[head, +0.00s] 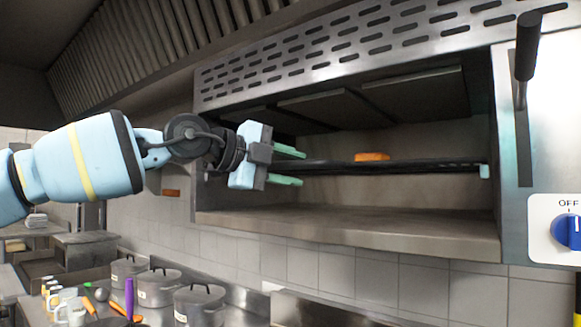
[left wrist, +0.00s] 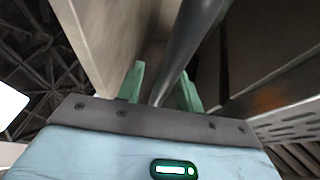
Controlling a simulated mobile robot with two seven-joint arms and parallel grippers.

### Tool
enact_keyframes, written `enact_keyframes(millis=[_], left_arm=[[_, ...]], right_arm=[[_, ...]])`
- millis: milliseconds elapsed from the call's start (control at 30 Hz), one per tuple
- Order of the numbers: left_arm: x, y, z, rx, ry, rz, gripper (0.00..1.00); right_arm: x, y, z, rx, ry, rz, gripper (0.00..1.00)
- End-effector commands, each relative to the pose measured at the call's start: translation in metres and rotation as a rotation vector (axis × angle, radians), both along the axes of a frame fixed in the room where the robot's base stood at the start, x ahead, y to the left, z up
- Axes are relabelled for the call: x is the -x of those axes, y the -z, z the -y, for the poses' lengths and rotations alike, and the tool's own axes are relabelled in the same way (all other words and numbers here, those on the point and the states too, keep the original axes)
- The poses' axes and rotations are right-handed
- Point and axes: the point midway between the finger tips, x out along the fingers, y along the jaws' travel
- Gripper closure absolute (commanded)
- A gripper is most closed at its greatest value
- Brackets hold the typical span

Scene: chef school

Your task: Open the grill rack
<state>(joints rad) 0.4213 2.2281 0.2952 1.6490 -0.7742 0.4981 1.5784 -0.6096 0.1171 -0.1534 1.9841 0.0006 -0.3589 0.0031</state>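The grill rack (head: 420,167) is a dark, thin horizontal rack inside the open-fronted steel grill (head: 345,222). A small orange piece (head: 371,157) lies on it. My left gripper (head: 289,167) is at the left part of the grill opening, its two green fingers apart, one above and one below the line of the rack's front edge. In the left wrist view, a dark round bar (left wrist: 190,50) runs between the spread fingers. I cannot tell whether either finger touches it. My right gripper is not in view.
A lever with a black grip (head: 527,45) stands in a vertical slot on the right panel. Below it is a blue knob (head: 566,231) marked OFF. A small pale teal piece (head: 484,171) shows at the rack's right end. Lidded pots (head: 200,302) stand on the counter below.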

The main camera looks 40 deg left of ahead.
Motion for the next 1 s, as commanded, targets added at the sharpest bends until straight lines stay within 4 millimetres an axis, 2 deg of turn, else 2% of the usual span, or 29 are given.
enact_keyframes(millis=[367, 633, 1000], left_arm=[[-0.0031, 0.0005, 0.001, 0.0, 0.0, 0.0, 0.64], [-0.003, 0.0006, 0.001, 0.0, 0.0, 0.0, 0.99], [-0.003, 0.0007, 0.001, 0.0, 0.001, 0.0, 1.0]], right_arm=[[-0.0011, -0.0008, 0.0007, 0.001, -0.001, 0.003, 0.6], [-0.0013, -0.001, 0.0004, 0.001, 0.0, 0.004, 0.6], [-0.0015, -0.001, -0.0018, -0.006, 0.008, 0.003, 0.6]])
